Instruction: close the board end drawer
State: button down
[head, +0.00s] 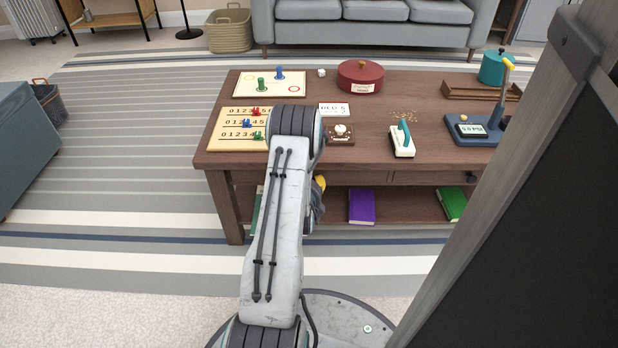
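The brown wooden table (365,161) has drawer fronts along its near side. The front at the board end, on the left (355,178), is partly covered by my arm. I cannot tell whether it stands open. The right drawer front (430,178) has a dark knob and looks flush. My gripper (317,205) is at the table's near side, below the tabletop, mostly hidden behind my arm. Its fingers cannot be made out. A small yellow part shows beside it.
On the tabletop are a number board (233,139) with pegs, a game board (251,84), a red round tin (360,76), a white-and-teal tool (402,141) and a blue scale-like device (474,132). Books lie on the lower shelf. A dark panel (530,220) blocks the right side.

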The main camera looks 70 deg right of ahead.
jog(key=c, duration=1)
grip_release()
jog(key=shift+o, duration=0.7)
jog(key=shift+w+r, duration=0.1)
jog(key=shift+a, duration=0.1)
